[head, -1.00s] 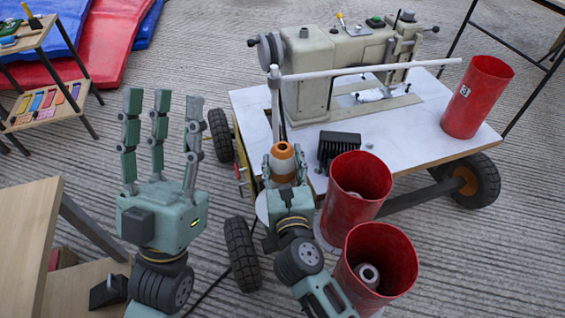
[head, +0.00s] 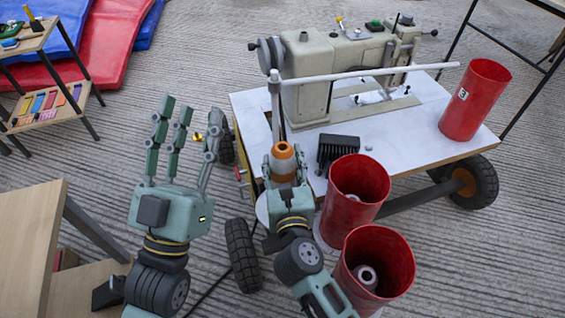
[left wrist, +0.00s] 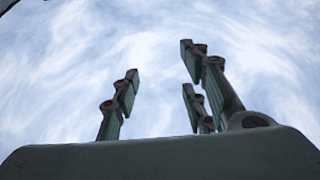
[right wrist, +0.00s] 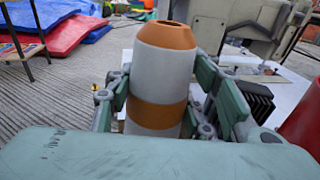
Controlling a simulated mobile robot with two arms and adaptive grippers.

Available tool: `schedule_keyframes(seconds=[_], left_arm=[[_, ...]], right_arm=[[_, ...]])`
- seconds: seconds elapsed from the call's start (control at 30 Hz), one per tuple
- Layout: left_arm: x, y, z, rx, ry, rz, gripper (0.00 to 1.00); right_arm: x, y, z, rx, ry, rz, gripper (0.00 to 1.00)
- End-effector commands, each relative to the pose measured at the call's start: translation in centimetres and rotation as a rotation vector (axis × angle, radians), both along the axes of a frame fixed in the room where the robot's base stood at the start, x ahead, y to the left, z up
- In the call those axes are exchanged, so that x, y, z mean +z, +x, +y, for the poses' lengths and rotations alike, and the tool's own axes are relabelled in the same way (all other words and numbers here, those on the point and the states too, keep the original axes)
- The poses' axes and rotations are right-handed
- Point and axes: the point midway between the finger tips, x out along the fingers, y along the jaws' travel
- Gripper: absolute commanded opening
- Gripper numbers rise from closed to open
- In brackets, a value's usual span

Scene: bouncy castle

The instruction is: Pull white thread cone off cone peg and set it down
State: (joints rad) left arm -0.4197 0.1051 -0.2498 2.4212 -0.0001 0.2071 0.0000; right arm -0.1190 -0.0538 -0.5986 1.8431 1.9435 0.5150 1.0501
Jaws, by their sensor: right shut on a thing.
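The white thread cone (head: 283,163) shows orange bands and an orange top with a hole. No peg shows in the cone's top hole; I cannot tell whether a peg is inside below. My left gripper (head: 190,118) is open and empty, fingers up, left of the cone. Its spread fingers also show in the left wrist view (left wrist: 165,85).
The white table (head: 420,125) carries a beige sewing machine (head: 306,75), a black finned block (head: 338,150) and a red cylinder (head: 475,100). Two more red cylinders (head: 338,212) (head: 398,262) stand close right of my right arm. A wooden surface (head: 25,235) is at lower left.

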Motion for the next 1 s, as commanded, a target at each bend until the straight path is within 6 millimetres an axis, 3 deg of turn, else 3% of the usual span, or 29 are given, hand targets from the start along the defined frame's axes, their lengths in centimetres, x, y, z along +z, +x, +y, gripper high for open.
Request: schedule_keyframes(seconds=[1.0], left_arm=[[-5.1, 2.8, 0.1, 0.020, 0.085, 0.294, 0.40]], right_arm=[[1.4, 0.0, 0.0, 0.001, 0.001, -0.002, 0.12]])
